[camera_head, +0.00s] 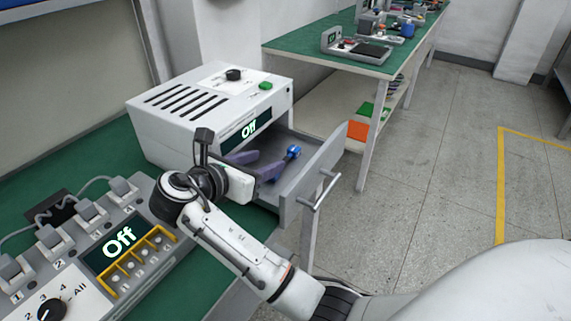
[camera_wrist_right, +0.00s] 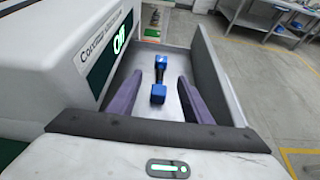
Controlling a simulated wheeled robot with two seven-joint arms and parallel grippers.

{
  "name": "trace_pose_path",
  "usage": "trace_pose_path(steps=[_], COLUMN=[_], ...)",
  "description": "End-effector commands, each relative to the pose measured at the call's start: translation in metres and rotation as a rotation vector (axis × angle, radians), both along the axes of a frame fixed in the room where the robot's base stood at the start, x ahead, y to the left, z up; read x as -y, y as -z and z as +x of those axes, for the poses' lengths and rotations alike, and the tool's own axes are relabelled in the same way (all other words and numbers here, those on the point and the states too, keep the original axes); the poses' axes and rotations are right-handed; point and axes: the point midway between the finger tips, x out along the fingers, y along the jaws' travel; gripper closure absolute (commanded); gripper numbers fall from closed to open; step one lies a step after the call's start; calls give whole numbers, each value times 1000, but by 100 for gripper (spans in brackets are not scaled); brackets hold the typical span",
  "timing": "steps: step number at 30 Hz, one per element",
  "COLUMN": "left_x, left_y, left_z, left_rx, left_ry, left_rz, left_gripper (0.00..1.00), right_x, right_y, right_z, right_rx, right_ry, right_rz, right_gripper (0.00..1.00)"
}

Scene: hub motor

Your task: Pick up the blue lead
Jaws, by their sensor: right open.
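The blue lead (camera_head: 292,152) lies in an open grey drawer (camera_head: 325,160) of a white machine. In the right wrist view the lead (camera_wrist_right: 158,93) has a blue block at each end and a dark middle, lying on the drawer floor. My right gripper (camera_head: 264,165) is open, with its purple fingers reaching into the drawer over its near side. In the right wrist view the open fingers (camera_wrist_right: 160,80) stand on either side of the lead's near block, apart from it. My left gripper is not in view.
The white machine (camera_head: 205,110) with an "Off" display stands beside the drawer. A switch panel (camera_head: 100,245), also reading "Off", is on the green bench at left. The drawer's side wall rises close to my right finger. A second green table (camera_head: 330,58) stands behind.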

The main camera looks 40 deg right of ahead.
Motion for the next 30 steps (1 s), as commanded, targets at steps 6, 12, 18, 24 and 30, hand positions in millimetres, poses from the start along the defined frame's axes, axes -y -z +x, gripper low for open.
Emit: trace_pose_path(steps=[6, 12, 18, 24, 30], left_x=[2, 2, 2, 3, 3], left_y=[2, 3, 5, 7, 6], left_z=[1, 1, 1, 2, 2], left_rx=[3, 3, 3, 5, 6], left_ry=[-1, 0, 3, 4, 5], left_rz=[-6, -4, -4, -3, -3], left_gripper=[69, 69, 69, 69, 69], right_x=[34, 53, 72, 96, 101], right_y=[15, 22, 28, 38, 40], right_z=[13, 21, 27, 36, 38], right_rx=[-4, -1, -1, -1, -1], right_ry=[2, 0, 2, 2, 1], right_rz=[-5, -3, -4, -3, -1], right_gripper=[55, 55, 55, 55, 55])
